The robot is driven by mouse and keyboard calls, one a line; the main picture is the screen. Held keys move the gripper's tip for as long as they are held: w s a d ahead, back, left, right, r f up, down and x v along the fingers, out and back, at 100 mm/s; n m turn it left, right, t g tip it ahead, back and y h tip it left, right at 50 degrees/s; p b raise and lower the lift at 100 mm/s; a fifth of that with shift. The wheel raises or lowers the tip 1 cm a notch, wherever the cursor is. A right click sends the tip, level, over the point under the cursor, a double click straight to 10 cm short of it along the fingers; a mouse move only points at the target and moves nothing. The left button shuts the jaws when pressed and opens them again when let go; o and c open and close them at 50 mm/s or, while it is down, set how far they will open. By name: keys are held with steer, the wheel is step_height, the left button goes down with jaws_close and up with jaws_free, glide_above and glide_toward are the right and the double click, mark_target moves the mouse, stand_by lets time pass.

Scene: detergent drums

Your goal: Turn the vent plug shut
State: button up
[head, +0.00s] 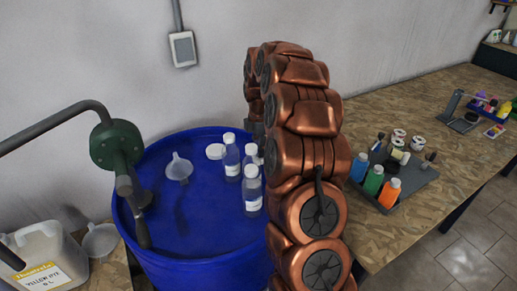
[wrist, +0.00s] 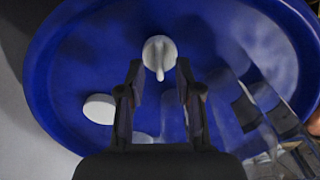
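The blue drum (head: 190,235) stands left of my arm, and its lid fills most of the wrist view (wrist: 75,60). A flat white round piece (head: 215,151) lies on the lid, also in the wrist view (wrist: 98,108); I cannot tell whether it is the vent plug. Another pale piece (wrist: 142,137) shows low between my fingers, partly hidden by the gripper body and unclear. My gripper (wrist: 159,88) is open and empty above the lid, its fingers apart. The round piece is left of the fingers. In the head view my arm hides the gripper.
Clear bottles (head: 252,195) crowd the lid's right side. A hand pump (head: 118,150) rises at left. A wooden bench (head: 425,120) with a bottle tray (head: 415,180) stands right.

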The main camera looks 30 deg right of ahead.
steer(key=shift+f, duration=0.95)
jaws_close()
